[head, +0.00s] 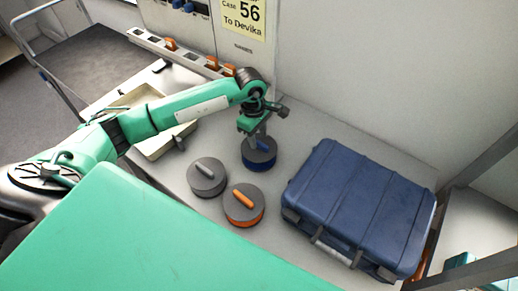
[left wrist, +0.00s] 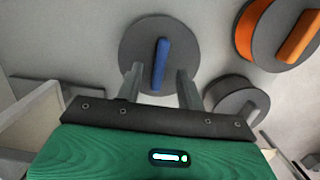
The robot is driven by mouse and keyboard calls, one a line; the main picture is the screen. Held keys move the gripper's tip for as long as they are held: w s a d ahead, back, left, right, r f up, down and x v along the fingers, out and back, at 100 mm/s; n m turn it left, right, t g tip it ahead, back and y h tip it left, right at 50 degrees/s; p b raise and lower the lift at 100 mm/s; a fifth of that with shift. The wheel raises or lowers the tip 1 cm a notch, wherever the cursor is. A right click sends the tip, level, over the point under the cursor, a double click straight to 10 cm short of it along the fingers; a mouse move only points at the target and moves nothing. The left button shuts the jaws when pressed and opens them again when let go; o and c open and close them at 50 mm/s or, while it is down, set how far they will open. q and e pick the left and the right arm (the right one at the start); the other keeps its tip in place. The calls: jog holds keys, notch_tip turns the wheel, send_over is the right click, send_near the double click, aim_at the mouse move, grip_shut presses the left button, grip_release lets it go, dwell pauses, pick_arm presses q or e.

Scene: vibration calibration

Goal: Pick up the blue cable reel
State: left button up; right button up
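The blue cable reel (head: 259,162) stands on the table, a dark grey disc with a blue side and a blue bar handle. My left gripper (head: 260,140) is right over it, fingers pointing down, and hides part of its top. In the left wrist view the reel's grey top (left wrist: 133,45) shows with the blue handle upright in the picture. My left gripper (left wrist: 161,86) is open there, one finger on each side of the handle's near end with gaps between. Whether the fingertips reach down beside the handle is hard to tell. My right gripper is in neither view.
A grey reel (head: 207,180) and an orange reel (head: 243,208) stand close by, toward the front. A large blue case (head: 360,205) lies to the right. A pale tray (head: 155,148) is at the left, partly behind my arm. A power strip (head: 185,57) runs along the back.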

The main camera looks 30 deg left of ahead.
pick_arm(q)
jog(key=shift+d+f, duration=0.15)
jog(key=shift+f, duration=0.8)
grip_shut()
jog(key=shift+w+r, duration=0.1)
dwell(0.6)
